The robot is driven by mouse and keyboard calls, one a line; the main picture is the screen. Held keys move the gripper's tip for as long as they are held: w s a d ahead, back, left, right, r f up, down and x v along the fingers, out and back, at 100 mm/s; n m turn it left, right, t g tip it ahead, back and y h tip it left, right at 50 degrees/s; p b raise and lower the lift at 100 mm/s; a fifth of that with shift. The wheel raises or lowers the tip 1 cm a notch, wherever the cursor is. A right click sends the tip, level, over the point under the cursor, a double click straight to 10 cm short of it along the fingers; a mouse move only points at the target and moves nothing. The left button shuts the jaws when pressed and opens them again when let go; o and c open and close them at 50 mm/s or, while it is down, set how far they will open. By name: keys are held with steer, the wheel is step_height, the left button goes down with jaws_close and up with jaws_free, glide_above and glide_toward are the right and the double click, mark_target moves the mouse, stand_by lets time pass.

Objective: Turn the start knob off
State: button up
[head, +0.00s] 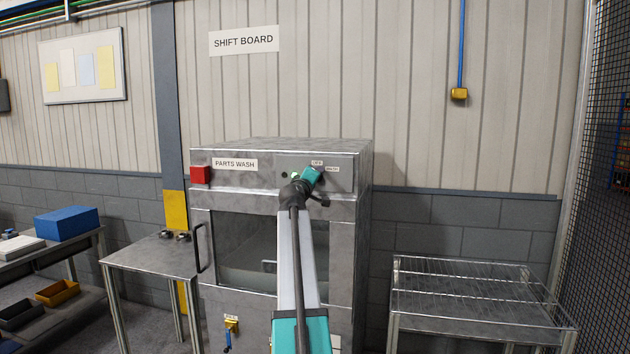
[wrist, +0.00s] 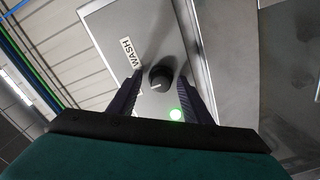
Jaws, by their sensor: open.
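The start knob (wrist: 160,77) is a round black knob on the grey control panel (wrist: 145,20) of the parts washer. It shows in the wrist view beside a WASH label (wrist: 126,53); in the head view my arm hides it. A lit green lamp (wrist: 176,114) is near the knob. My gripper (wrist: 160,84) is open, its two dark fingers on either side of the knob with visible gaps, so it is not gripping it. I cannot tell the exact depth of the fingertips or which label the knob points to. In the head view my gripper (head: 312,176) is at the panel's right part, below an OFF label (head: 317,163).
A red block (head: 200,174) sits at the panel's left. The washer door with its handle (head: 200,247) is below. A metal table (head: 150,257) stands left, and a wire-topped rack (head: 475,290) stands right. Open space lies before the wall above.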

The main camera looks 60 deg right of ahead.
steer(key=b+v, duration=0.4)
steer(key=v, duration=0.9)
steer(key=shift+a, duration=0.25)
steer(key=shift+w, duration=0.1)
